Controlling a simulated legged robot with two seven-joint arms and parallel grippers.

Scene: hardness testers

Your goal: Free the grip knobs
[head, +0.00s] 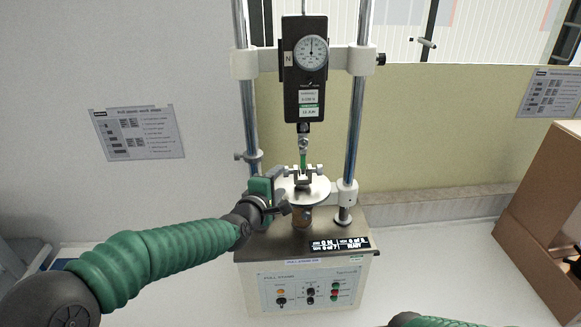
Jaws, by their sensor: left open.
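The pull tester stands ahead, with a black force gauge (305,70) on a crossbar between two chrome columns. Below the gauge, a green specimen (303,159) runs down to the lower grip (303,177) above a round white plate (312,189). A small grip knob (319,169) sticks out on the grip's right side; another knob (288,173) shows on its left. My left gripper (281,189) is open at the left edge of the plate, close to the left knob. Whether it touches the knob I cannot tell. Only a piece of my right arm shows at the bottom; its gripper is out of view.
A brown box (545,215) stands on the right of the white bench (430,265). The bench between box and tester is clear. Printed sheets hang on the wall.

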